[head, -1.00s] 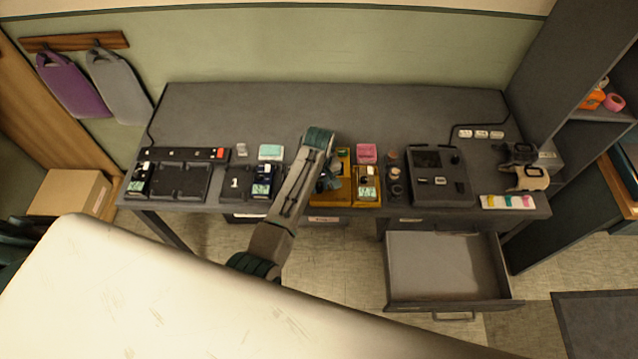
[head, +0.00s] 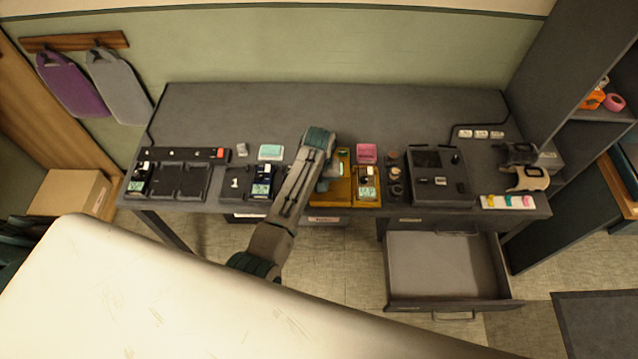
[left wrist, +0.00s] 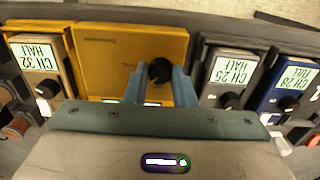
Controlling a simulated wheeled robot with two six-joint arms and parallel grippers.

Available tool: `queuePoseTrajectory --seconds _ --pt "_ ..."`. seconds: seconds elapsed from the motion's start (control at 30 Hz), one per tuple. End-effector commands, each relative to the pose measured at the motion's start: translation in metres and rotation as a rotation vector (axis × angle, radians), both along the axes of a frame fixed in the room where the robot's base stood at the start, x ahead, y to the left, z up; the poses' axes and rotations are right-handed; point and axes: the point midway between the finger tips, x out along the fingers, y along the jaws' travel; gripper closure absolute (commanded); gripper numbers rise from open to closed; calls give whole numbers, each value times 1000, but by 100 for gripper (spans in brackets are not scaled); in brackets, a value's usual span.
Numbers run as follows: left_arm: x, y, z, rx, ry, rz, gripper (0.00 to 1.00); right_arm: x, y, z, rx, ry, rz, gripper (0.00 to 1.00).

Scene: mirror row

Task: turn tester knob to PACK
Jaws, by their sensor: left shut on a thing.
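A yellow box (left wrist: 105,55) with a round black knob (left wrist: 159,71) lies across the middle of the left wrist view. My left gripper (left wrist: 160,85) has its two blue fingers on either side of the knob and is shut on it. The markings around the knob are too small or covered to read, so I cannot tell its setting. In the head view the yellow box (head: 345,192) stands at the table's front edge, partly hidden by my left arm. The knob is hidden there. My right gripper is not in view.
Handsets stand close on both sides of the box: one reading CH 32 HALF (left wrist: 40,62), one CH 25 HALF (left wrist: 222,80) and a blue one (left wrist: 286,90). A dark device with a screen (head: 440,185) stands to the right. A drawer (head: 445,270) hangs open below.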

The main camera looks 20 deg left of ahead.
Motion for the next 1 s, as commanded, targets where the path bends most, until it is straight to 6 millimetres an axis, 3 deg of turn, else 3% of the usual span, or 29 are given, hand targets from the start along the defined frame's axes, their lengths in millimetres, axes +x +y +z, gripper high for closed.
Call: queuePoseTrajectory --seconds 0.2,0.23,0.3,0.33,0.73,1.0 --pt "1 0 1 0 -2 1 100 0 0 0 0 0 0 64" --pt "1 0 1 0 -2 1 71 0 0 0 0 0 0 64" --pt "1 0 1 0 -2 1 57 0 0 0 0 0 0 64" --pt "1 0 1 1 -2 1 55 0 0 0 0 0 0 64" --pt "1 0 9 -1 -3 1 55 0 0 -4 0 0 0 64" --pt "1 0 59 0 -6 2 55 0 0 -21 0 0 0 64"
